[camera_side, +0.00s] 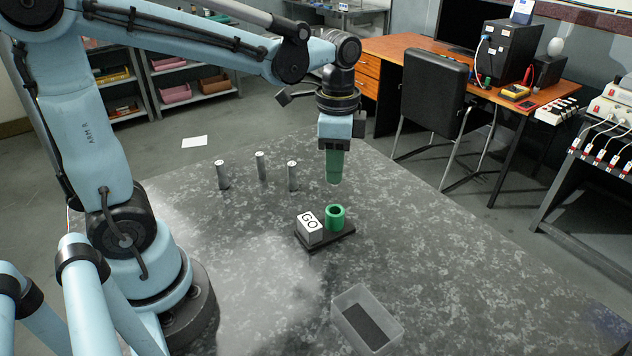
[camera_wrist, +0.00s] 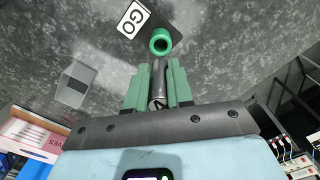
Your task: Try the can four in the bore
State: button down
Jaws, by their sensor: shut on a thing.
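My gripper (camera_side: 334,178) has green fingers and is above the table, up and back from the green bore ring (camera_side: 336,217). In the wrist view its fingers (camera_wrist: 158,88) are shut on a grey metal can (camera_wrist: 157,88), whose end carries a dark mark that looks like a 4. The side view hides the can behind the fingers. The bore ring also shows in the wrist view (camera_wrist: 160,41), just beyond the can and apart from it. It stands upright with a dark opening, beside a block marked GO (camera_side: 310,228), on a dark base (camera_side: 328,240).
Three grey cans, at left (camera_side: 222,175), middle (camera_side: 261,167) and right (camera_side: 292,176), stand upright toward the back of the table. A clear bin (camera_side: 345,300) with a dark floor sits at the front. The table between the cans and the base is clear.

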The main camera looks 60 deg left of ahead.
jog(key=shift+w+d, duration=0.1)
jog(key=shift+w, duration=0.05)
jog(key=shift+f, duration=2.9)
jog(key=shift+f, duration=1.05)
jog(key=c, duration=0.9)
grip_release()
notch_tip(320, 180, up, 12)
